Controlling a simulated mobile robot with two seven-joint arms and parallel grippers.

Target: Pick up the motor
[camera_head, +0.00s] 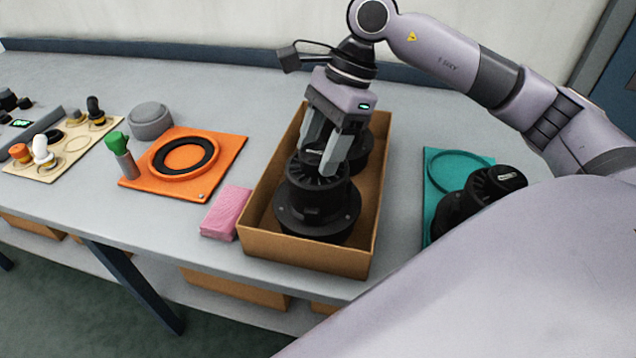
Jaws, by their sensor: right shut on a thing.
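A black motor (316,207) with a round flange and a ribbed cap stands upright in the near part of a cardboard box (305,251) on the bench. My right gripper (328,163) reaches down over the box, its two grey fingers shut on the top of this motor. A second black motor (360,150) is behind it in the box, partly hidden by the gripper. A third black motor (480,197) is on a teal mat (432,187) at the right, partly hidden by my arm. My left gripper is not in view.
A pink sponge (226,212) lies against the box's left side. An orange mat (222,150) with a black ring, a green-topped tool (122,156) and a grey round lid (150,119) are further left. A beige board (62,144) with knobs is at the far left.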

